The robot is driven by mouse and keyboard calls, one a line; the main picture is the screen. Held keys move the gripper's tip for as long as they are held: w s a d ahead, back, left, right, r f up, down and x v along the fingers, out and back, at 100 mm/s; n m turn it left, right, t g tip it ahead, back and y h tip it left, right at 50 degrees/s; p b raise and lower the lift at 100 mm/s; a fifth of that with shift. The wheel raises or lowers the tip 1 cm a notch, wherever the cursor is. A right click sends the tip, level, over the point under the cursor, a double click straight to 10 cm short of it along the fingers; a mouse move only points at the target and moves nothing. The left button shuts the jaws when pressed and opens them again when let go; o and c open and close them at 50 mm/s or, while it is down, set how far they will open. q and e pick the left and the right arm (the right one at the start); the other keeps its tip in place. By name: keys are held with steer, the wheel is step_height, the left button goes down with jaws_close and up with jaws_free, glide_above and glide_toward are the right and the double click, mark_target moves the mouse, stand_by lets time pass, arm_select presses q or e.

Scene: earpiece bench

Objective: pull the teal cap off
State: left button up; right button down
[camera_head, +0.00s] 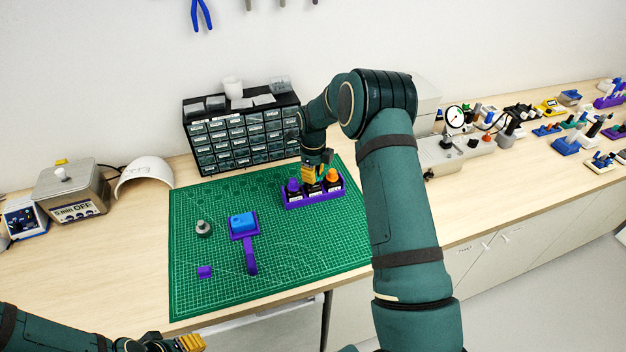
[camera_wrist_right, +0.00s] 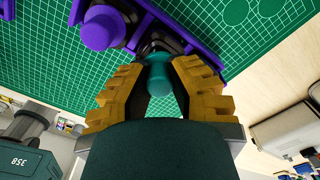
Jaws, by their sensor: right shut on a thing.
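A purple rack (camera_head: 313,198) stands on the green mat and holds several capped items in a row. The teal cap (camera_wrist_right: 157,76) shows in the right wrist view between the yellow fingers of my right gripper (camera_wrist_right: 158,88). My right gripper (camera_head: 313,174) is shut on the teal cap at the middle of the rack; the fingers hide the cap in the head view. A purple cap (camera_head: 293,185) is on its left and an orange cap (camera_head: 332,175) on its right. My left gripper (camera_head: 190,343) is at the bottom edge, away from the mat; its jaws are not clear.
On the green mat (camera_head: 190,270) lie a purple-handled holder with a blue block (camera_head: 242,222), a small purple cube (camera_head: 204,272) and a grey knob-like part (camera_head: 203,228). A drawer cabinet (camera_head: 240,140) stands behind. The mat's front right is clear.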

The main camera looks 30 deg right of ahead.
steer(key=shift+r+p, duration=1.2)
steer(key=shift+r, duration=1.45)
steer(key=shift+r, duration=0.15)
steer(key=shift+r, duration=1.9)
